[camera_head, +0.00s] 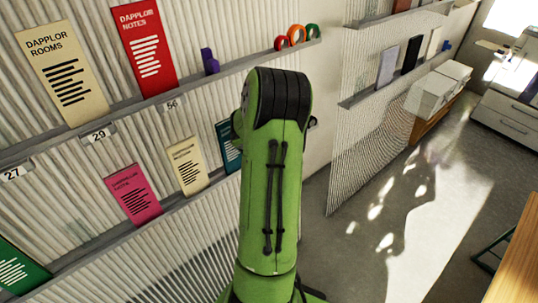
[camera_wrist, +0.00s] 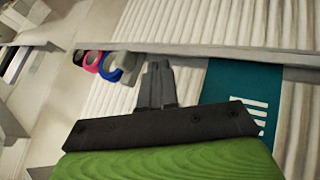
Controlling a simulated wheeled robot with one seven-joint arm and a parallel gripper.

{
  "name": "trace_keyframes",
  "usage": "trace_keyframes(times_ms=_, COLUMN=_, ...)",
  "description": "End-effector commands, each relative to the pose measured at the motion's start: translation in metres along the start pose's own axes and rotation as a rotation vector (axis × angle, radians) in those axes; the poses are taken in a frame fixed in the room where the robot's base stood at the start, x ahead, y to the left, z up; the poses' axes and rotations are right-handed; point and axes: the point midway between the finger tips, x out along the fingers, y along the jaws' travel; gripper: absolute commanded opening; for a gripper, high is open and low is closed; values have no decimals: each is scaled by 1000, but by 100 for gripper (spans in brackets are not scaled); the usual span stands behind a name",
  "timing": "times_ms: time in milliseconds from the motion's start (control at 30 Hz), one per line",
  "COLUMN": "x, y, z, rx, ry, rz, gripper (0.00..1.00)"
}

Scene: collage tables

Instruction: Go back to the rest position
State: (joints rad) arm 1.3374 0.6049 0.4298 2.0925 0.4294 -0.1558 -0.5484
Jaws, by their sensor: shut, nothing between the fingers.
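My gripper (camera_wrist: 158,70) shows in the wrist view with its two grey fingers together and nothing between them. It is in front of the ribbed wall panel, just left of a teal booklet (camera_wrist: 232,88). In the head view my green arm stands upright in the middle of the picture and hides the gripper. The teal booklet also shows there (camera_head: 229,150), partly covered by my arm.
Shelves on the left wall hold a red booklet (camera_head: 146,45), a cream booklet (camera_head: 62,72) and a pink booklet (camera_head: 133,194). Several rolls (camera_wrist: 107,66) lie left of my fingers. Clear floor (camera_head: 440,190) is on the right, beside a wooden table edge (camera_head: 520,260).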

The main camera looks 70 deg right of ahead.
Motion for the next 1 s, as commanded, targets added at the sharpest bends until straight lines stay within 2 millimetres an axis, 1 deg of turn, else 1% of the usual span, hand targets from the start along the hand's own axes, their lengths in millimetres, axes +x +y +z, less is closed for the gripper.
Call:
trace_keyframes(times_ms=33, x=-14, y=3, z=-2, rx=-1, ry=2, rz=4, gripper=0)
trace_keyframes(times_ms=200, x=-52, y=3, z=-1, rx=0, ry=1, rz=4, gripper=0)
trace_keyframes(times_ms=333, x=-74, y=2, z=-1, rx=0, ry=1, rz=2, gripper=0)
trace_keyframes(times_ms=467, x=-81, y=2, z=0, rx=2, ry=-2, rz=1, gripper=0)
trace_keyframes(times_ms=833, x=-82, y=0, z=-1, rx=1, ry=0, rz=-1, gripper=0)
trace_keyframes(times_ms=867, x=-85, y=-2, z=-3, rx=-3, ry=3, rz=-4, gripper=0)
trace_keyframes(times_ms=933, x=-103, y=-17, z=-14, rx=-22, ry=23, rz=-26, gripper=0)
trace_keyframes(times_ms=967, x=-116, y=-28, z=-21, rx=-36, ry=35, rz=-41, gripper=0)
trace_keyframes(times_ms=1000, x=-139, y=-46, z=-30, rx=-55, ry=56, rz=-68, gripper=0)
